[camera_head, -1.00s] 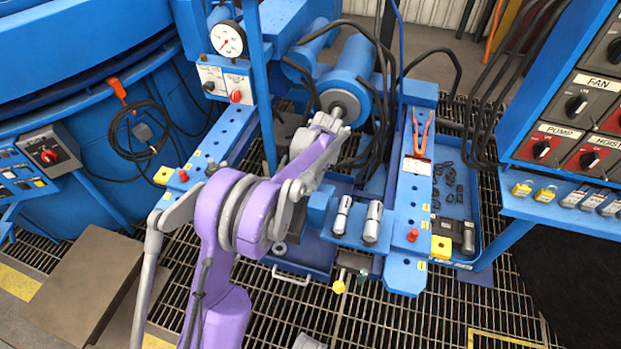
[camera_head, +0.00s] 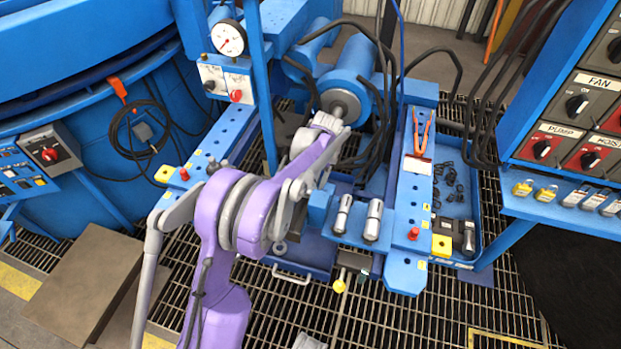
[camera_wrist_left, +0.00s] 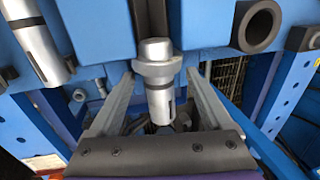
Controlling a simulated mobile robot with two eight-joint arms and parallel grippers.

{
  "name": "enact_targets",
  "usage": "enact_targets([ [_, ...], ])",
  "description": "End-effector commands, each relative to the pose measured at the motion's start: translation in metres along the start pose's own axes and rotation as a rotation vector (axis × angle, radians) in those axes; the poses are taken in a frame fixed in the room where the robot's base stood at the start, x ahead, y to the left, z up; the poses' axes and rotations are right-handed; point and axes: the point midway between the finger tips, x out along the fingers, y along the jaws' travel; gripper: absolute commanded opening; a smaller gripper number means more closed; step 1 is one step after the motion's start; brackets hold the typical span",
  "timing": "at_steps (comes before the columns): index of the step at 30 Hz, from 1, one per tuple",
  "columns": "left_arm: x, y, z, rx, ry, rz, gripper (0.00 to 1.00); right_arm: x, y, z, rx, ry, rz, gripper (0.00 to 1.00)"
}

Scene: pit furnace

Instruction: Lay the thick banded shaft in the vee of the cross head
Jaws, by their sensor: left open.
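My left gripper (camera_wrist_left: 160,76) is open in the left wrist view. Its fingers stand on either side of a silver, collared, slotted piece (camera_wrist_left: 157,82), with gaps visible at both sides. I cannot tell whether this is the thick banded shaft. Another slotted silver piece (camera_wrist_left: 40,48) is at upper left there. My left arm hides its gripper in the head view. I cannot make out the vee. My right gripper is not in view.
A blue ram cylinder (camera_head: 352,75) with a steel end and black hoses stands behind my left arm. A perforated blue rail (camera_head: 410,200) carries orange-handled pliers (camera_head: 420,134). A blue tray (camera_head: 470,205) lies right of it. The control cabinet (camera_head: 560,120) stands at far right.

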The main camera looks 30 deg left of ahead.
Motion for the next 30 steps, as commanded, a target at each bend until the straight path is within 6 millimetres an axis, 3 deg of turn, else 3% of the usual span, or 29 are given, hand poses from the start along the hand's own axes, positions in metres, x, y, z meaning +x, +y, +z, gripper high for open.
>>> enact_targets([
  [4,0.000,0.001,-0.001,0.000,0.001,0.001,0.83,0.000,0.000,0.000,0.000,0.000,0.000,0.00],
  [8,-0.014,0.000,0.000,0.000,0.001,0.001,0.83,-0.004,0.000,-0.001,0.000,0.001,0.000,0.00],
  [21,-0.096,0.000,0.000,0.001,0.001,0.000,0.83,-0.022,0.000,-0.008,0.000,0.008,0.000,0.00],
  [30,-0.108,0.000,0.000,0.000,0.000,0.000,0.83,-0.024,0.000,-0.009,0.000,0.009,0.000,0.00],
])
